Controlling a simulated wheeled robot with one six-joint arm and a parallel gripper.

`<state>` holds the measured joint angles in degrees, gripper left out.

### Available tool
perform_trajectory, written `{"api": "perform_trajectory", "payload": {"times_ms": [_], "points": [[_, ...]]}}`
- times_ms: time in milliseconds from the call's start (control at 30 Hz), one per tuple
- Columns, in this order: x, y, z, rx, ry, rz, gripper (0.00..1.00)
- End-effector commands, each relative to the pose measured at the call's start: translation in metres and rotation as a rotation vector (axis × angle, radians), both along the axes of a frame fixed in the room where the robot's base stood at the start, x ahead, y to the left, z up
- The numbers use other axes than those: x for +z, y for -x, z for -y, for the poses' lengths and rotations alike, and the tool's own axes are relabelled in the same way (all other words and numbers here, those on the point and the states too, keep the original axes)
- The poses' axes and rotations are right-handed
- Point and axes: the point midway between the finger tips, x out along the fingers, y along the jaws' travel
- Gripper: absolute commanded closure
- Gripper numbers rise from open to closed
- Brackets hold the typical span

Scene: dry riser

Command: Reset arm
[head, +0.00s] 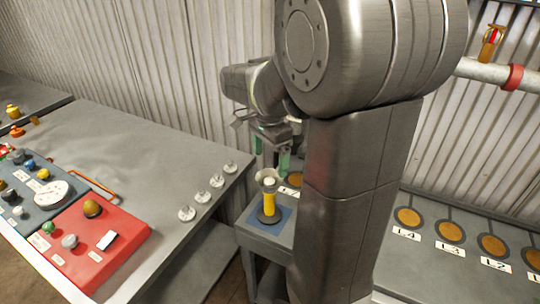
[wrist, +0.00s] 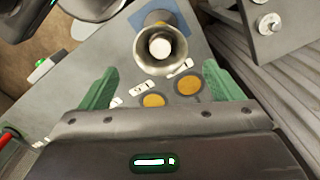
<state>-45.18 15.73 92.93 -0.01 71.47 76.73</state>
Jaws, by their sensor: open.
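My gripper (head: 271,155) hangs in the middle of the head view, its green fingers apart, with nothing seen between them. In the wrist view my gripper (wrist: 160,88) is open, one green finger at each side. A yellow stand with a flared metal cup (head: 268,198) and a pale round top stands upright on a blue square (head: 285,215), just below the fingers. In the wrist view the cup (wrist: 160,50) opens toward the camera with a white round piece inside, beyond the fingertips. My arm hides part of the scene behind it.
A grey bench (head: 130,150) at left bears a red control box (head: 92,240), a dark panel (head: 35,185) and several clear knobs at its right edge. A lower shelf (head: 450,262) at right carries labelled orange discs. A pipe (head: 485,70) runs along the corrugated wall.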

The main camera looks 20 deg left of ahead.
Motion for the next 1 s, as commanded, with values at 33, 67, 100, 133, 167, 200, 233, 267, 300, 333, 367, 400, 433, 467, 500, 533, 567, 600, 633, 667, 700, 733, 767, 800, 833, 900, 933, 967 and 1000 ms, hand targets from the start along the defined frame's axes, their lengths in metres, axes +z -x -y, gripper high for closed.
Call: {"api": "perform_trajectory", "payload": {"times_ms": [33,67,100,133,167,200,233,267,300,333,367,400,433,467,500,533,567,600,633,667,700,733,767,800,833,900,933,967,1000], "points": [[0.000,0.000,0.000,0.000,0.000,0.000,0.14],[-0.001,0.000,0.000,0.000,0.000,0.000,0.14],[-0.002,0.000,0.000,0.000,0.001,-0.001,0.14],[-0.003,0.000,0.000,0.000,0.002,-0.001,0.14],[-0.005,0.000,0.000,0.000,0.001,-0.002,0.14],[-0.008,0.000,0.000,0.000,0.002,-0.002,0.14],[-0.011,0.000,0.000,0.000,0.001,-0.002,0.14],[-0.015,0.000,0.000,0.000,0.002,-0.002,0.14],[-0.021,0.000,0.000,0.000,0.003,-0.003,0.14],[-0.026,0.000,0.000,0.000,0.003,-0.003,0.14],[-0.032,0.000,0.000,0.000,0.004,-0.003,0.14],[-0.040,0.000,0.001,0.000,0.005,-0.004,0.14],[-0.046,0.001,0.001,0.000,0.005,-0.004,0.14],[-0.052,0.001,0.001,0.000,0.005,-0.004,0.14],[-0.060,0.001,0.001,0.000,0.005,-0.004,0.14],[-0.066,0.001,0.001,0.000,0.005,-0.004,0.14],[-0.072,0.001,0.001,0.000,0.005,-0.004,0.14],[-0.080,0.001,0.001,0.000,0.005,-0.004,0.14],[-0.086,0.001,0.001,0.000,0.004,-0.005,0.14],[-0.092,0.001,0.001,0.000,0.005,-0.004,0.14],[-0.100,0.000,0.001,0.000,0.005,-0.004,0.14],[-0.106,0.001,0.001,0.000,0.005,-0.004,0.14],[-0.112,0.001,0.001,0.000,0.005,-0.004,0.14],[-0.119,0.001,0.001,0.000,0.005,-0.004,0.14],[-0.126,0.001,0.001,0.000,0.004,-0.003,0.14],[-0.112,-0.001,-0.001,0.000,-0.004,0.005,0.14],[-0.108,-0.001,-0.001,0.000,-0.004,0.003,0.14],[-0.104,0.000,0.000,0.000,-0.004,0.003,0.14],[-0.099,0.000,0.000,0.000,-0.004,0.003,0.14]]}}
